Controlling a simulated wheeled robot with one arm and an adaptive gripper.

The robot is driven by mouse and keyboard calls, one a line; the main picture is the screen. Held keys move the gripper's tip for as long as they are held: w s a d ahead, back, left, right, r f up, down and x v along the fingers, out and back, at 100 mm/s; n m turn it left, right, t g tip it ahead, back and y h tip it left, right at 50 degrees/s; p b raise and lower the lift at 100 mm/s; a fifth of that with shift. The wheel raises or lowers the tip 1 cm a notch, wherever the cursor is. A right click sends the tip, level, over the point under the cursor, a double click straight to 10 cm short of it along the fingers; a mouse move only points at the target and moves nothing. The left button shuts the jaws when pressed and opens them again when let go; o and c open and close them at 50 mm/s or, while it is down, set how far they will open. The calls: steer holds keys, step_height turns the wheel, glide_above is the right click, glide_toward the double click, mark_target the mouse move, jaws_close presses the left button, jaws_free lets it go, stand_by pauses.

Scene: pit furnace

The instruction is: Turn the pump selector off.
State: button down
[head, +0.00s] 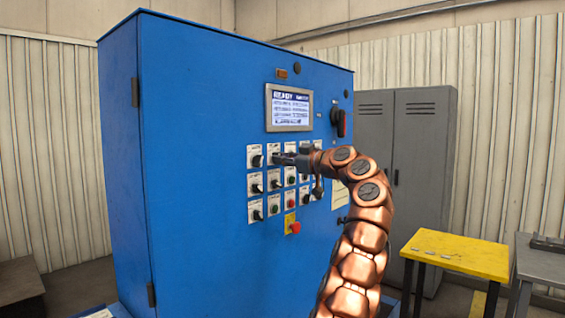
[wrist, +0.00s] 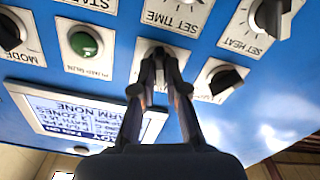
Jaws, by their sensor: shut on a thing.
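My gripper (head: 287,158) is at the control panel on the front of the blue cabinet (head: 200,130). In the wrist view my gripper (wrist: 159,62) has its fingertips closed together on a selector knob on a white plate (wrist: 142,47). The fingers cover most of this knob and its label, so I cannot read the label or tell which way the knob points. In the head view the spot is in the top row, second from the left. A black selector (wrist: 226,82) and a green button (wrist: 86,43) flank it in the wrist view.
Other knobs and buttons sit close around, including a red emergency button (head: 295,227) on yellow. A display screen (head: 289,108) is above the rows. A grey locker (head: 420,150) and yellow table (head: 455,254) stand right.

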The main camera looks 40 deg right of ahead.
steer(key=shift+n, duration=1.1)
steer(key=c, duration=1.2)
jaws_free()
steer(key=shift+s, duration=0.15)
steer(key=v, duration=1.1)
steer(key=shift+s, duration=0.4)
